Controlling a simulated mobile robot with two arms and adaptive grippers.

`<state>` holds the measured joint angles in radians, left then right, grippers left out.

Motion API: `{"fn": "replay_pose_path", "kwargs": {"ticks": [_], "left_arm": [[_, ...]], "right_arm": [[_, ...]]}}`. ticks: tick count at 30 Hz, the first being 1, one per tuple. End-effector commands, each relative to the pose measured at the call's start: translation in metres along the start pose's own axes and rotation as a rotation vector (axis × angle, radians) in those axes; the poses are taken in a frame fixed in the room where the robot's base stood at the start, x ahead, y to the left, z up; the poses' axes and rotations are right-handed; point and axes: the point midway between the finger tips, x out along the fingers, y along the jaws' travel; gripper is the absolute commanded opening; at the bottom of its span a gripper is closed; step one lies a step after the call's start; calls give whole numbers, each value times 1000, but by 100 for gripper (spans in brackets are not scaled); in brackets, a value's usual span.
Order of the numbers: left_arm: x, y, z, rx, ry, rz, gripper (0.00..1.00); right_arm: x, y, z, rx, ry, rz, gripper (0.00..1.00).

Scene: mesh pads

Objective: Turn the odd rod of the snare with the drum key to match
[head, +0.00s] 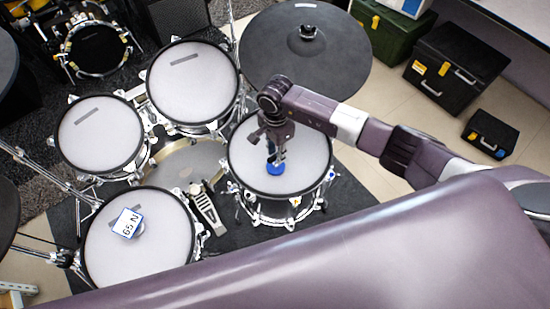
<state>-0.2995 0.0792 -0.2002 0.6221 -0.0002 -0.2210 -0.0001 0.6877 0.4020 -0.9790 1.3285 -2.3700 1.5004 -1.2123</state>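The drum under my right arm, seemingly the snare (305,170), has a pale mesh head, a dark hoop and bright metal fittings around its side. My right gripper (276,158) points down over the middle of this head. A small blue thing (275,169) shows at its fingertips, at or just above the head. It may be the drum key, but its shape is mostly hidden. I cannot tell whether the fingers are closed on it. Which rod is odd is too small to tell. My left gripper is out of view.
More mesh drums stand at the left (100,140), top (190,90) and lower left (140,262). A blue-edged white card (127,223) lies on the lower-left one. A large dark cymbal (340,60) hangs behind the snare. Black cases (455,65) stand on the floor at right.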

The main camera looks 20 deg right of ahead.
Motion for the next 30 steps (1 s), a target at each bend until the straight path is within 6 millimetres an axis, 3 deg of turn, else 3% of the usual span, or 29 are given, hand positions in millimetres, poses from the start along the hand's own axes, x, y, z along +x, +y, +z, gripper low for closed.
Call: {"fn": "replay_pose_path", "kwargs": {"ticks": [6, 16, 30], "left_arm": [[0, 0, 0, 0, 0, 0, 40], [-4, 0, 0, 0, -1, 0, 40], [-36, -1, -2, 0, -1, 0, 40]], "right_arm": [[0, 0, 0, 0, 0, 0, 0], [-7, -1, 0, -1, 1, -2, 0], [-54, -1, 0, -1, 1, -2, 0]]}}
